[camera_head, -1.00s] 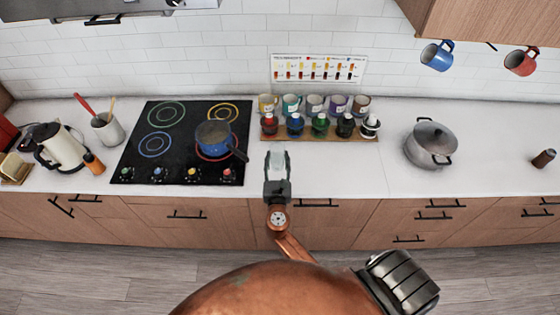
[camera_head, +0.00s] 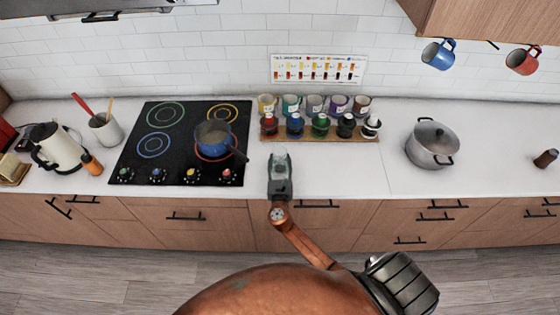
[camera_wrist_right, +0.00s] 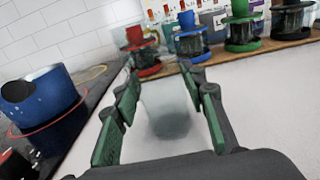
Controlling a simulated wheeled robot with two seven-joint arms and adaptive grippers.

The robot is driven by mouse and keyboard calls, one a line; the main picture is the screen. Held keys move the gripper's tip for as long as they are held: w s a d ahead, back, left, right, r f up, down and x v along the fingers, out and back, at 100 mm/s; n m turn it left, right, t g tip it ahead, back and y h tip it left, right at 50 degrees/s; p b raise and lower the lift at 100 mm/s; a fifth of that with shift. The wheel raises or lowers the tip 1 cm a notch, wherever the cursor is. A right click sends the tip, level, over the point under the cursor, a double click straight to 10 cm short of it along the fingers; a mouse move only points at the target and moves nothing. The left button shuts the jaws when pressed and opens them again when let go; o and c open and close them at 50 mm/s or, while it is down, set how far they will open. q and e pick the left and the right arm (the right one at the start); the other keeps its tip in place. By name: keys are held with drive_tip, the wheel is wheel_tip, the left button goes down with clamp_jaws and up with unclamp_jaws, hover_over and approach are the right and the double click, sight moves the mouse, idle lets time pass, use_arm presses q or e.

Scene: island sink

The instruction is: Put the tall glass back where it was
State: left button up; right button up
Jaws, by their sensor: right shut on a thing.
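The tall glass (camera_wrist_right: 170,108) is clear and faint, between the green-padded fingers of my right gripper (camera_wrist_right: 165,100) in the right wrist view. The gripper is shut on it. In the head view the right gripper (camera_head: 280,166) is over the front part of the white counter, right of the cooktop, with the glass (camera_head: 279,158) showing faintly between its fingers. I cannot tell whether the glass base touches the counter. My left gripper is not in view.
A wooden rack (camera_head: 318,138) with colored bottles and mugs stands behind the gripper. A blue pot (camera_head: 213,137) sits on the black cooktop (camera_head: 150,172) to the left. A grey pot (camera_head: 432,146) stands to the right. Counter between rack and grey pot is clear.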

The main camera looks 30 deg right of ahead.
drive_tip(key=shift+f, duration=0.1)
drive_tip(key=o, duration=1.3)
drive_tip(key=shift+a, duration=0.1)
drive_tip(key=b+v, duration=0.1)
drive_tip(key=v, duration=1.1)
